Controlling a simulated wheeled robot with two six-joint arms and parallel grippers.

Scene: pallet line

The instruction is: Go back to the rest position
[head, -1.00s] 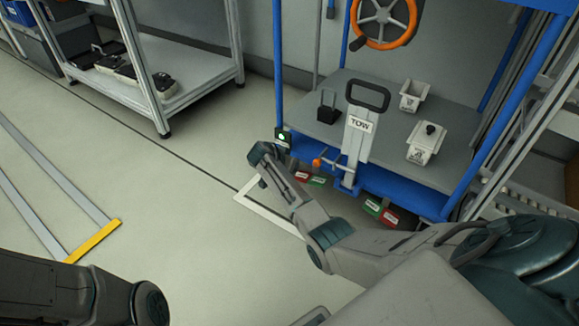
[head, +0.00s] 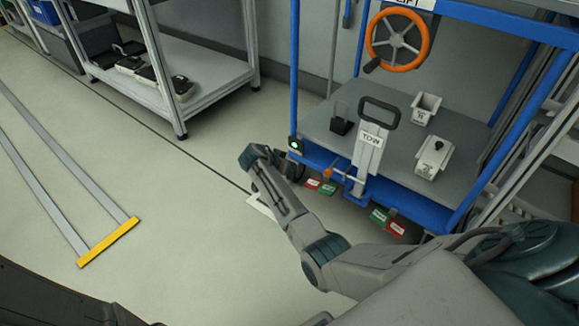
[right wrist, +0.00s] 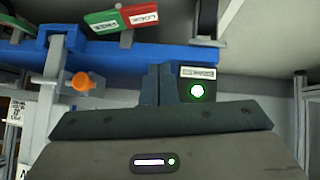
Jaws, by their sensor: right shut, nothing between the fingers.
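My right arm reaches in from the right of the head view, its wrist low in front of the blue cart (head: 400,205). In the right wrist view my right gripper (right wrist: 162,83) is shut with nothing between its fingers. Its fingertips are close to the small box with a green light (right wrist: 197,92); I cannot tell whether they touch. In the head view the fingers are mostly hidden by the wrist. Of my left arm only a dark link shows at the bottom left; its gripper is out of view.
The cart carries a TOW handle (head: 370,145), white containers (head: 432,158), and green and red pedals (head: 388,222) low in front. An orange handwheel (head: 398,40) is behind. A shelf rack (head: 200,85) stands back left.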

